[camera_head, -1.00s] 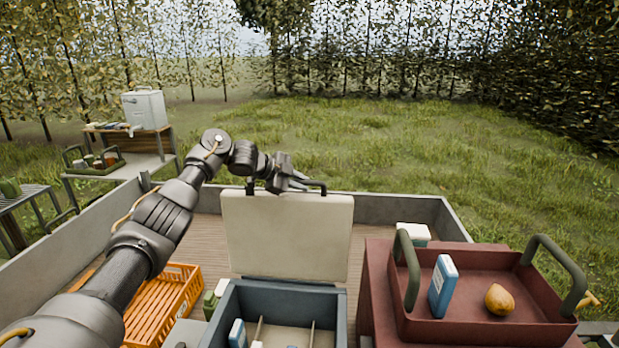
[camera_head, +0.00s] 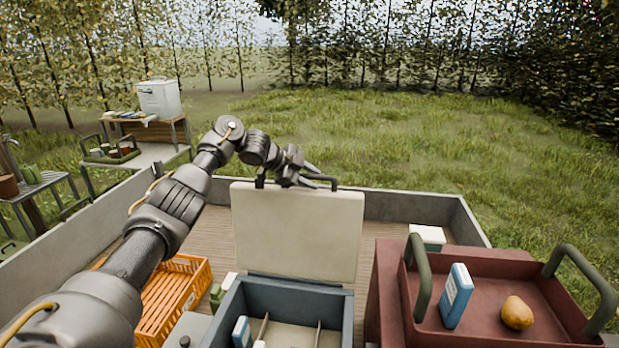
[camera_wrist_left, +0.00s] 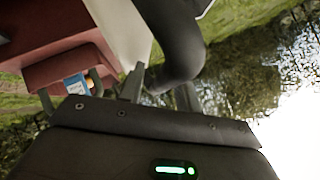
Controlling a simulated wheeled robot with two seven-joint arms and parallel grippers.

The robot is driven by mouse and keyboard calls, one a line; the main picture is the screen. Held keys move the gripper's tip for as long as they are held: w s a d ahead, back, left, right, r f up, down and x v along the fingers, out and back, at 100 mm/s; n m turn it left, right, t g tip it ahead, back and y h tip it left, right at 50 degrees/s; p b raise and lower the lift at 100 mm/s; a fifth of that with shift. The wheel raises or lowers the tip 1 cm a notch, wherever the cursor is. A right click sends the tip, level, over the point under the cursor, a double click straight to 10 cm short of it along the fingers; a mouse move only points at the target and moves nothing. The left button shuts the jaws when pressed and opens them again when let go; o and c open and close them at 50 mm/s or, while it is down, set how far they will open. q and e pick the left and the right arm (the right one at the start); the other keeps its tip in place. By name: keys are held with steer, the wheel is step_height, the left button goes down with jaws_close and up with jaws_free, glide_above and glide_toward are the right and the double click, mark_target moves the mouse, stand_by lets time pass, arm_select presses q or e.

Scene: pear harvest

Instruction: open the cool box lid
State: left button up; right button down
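The cool box (camera_head: 347,318) is a blue-grey open box at the bottom middle of the head view. Its cream lid (camera_head: 298,235) stands upright at the back edge, leaving the inside uncovered. A dark bar handle (camera_head: 327,180) runs along the lid's top edge. My left gripper (camera_head: 316,177) is at this handle. Its fingers are spread apart; the wrist view shows them (camera_wrist_left: 160,92) with the dark handle (camera_wrist_left: 172,40) passing close by their tips. Whether they touch it I cannot tell. The lid (camera_wrist_left: 122,35) also shows there. My right gripper is out of view.
A dark red crate (camera_head: 480,332) with a blue-white carton (camera_head: 456,295) and a pear (camera_head: 516,313) stands at right. An orange crate (camera_head: 172,300) lies left of the box. The grey trailer wall (camera_head: 410,207) encloses them. Grass lies beyond.

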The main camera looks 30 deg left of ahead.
arm_select(q)
steer(key=shift+s+a+r+b, duration=0.1)
steer(key=shift+s+a+b, duration=0.1)
steer(key=shift+s+b, duration=0.2)
steer(key=b+v, duration=0.2)
steer(key=v, duration=0.2)
steer(key=shift+a+r, duration=0.15)
steer(key=shift+a, duration=0.2)
steer(key=v, duration=0.5)
steer(key=shift+s+d+r, duration=0.1)
steer(key=shift+s+r, duration=0.1)
steer(key=shift+r, duration=0.05)
